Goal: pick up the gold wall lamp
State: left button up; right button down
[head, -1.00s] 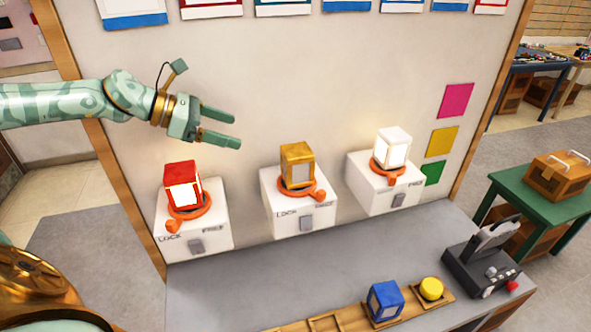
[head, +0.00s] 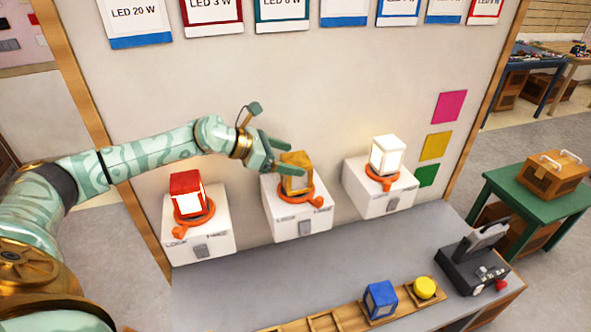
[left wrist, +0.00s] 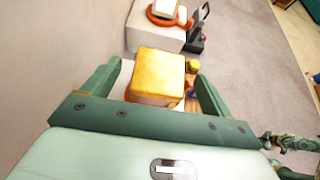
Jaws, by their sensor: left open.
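The gold wall lamp (head: 297,179) stands upright in the orange ring of the middle white wall box (head: 302,222). My left gripper (head: 282,160) is open at the lamp's upper left. In the left wrist view, the lamp (left wrist: 158,76) shows between the two spread fingers (left wrist: 157,88), with a gap on each side. The fingers are not closed on it. How far they reach along the lamp's sides I cannot tell. The lamp's lower part is partly hidden in the left wrist view.
A red lamp (head: 187,193) and a lit white lamp (head: 387,156) sit on boxes to either side. Below, a wooden rack (head: 342,317) holds a blue lamp (head: 380,300) and a yellow round piece (head: 424,288). A black device (head: 473,264) stands at right on the grey bench (head: 235,290).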

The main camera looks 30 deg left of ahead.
pick_arm(q)
jog(key=shift+w+d+f, duration=0.35)
jog(key=shift+w, duration=0.1)
jog(key=shift+s, duration=0.1)
jog(key=c, duration=1.6)
jog(key=shift+o, duration=0.2)
jog(key=shift+r, duration=0.1)
